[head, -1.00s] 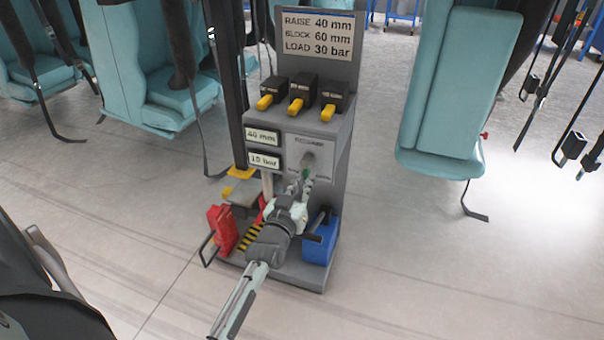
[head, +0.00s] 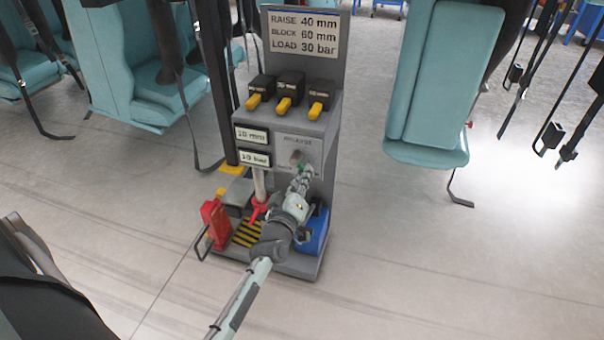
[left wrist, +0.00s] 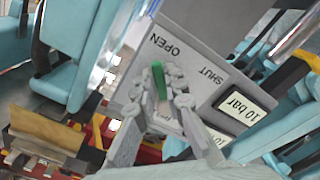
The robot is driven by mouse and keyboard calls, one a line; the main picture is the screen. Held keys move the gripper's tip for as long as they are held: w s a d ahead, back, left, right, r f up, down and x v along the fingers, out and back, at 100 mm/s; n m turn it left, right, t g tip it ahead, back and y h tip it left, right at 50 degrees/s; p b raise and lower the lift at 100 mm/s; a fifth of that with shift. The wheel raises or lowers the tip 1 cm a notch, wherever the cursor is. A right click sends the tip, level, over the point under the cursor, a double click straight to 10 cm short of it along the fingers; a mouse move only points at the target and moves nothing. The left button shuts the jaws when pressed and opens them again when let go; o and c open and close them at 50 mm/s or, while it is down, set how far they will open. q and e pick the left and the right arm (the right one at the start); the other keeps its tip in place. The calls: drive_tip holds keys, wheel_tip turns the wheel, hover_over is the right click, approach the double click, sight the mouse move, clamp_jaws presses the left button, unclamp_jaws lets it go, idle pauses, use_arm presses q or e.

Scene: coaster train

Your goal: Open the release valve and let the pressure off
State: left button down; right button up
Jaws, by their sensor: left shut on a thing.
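The release valve (head: 297,157) sits on the front panel of a grey stand, under a RELEASE label. My left gripper (head: 303,180) is at it, shut on its green lever (left wrist: 160,82), which shows between the fingertips (left wrist: 162,95) in the left wrist view. The panel there is marked OPEN (left wrist: 165,45) and SHUT (left wrist: 212,76); the lever's top end lies nearer OPEN. Fingers hide part of the valve. Two displays left of the valve read 10 mm (head: 252,135) and 10 bar (head: 255,158). My right gripper is out of view.
Three yellow-handled black switches (head: 289,90) top the stand, below a RAISE, BLOCK, LOAD sign (head: 303,33). A red block (head: 214,224) and a blue box (head: 314,236) stand at its base. Teal seats (head: 445,80) hang around.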

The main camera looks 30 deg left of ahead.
use_arm(q)
drive_tip(key=shift+r, duration=0.1)
idle(0.4)
drive_tip(key=c, duration=1.6)
unclamp_jaws()
drive_tip(key=v, duration=1.2)
drive_tip(key=shift+d, duration=0.1)
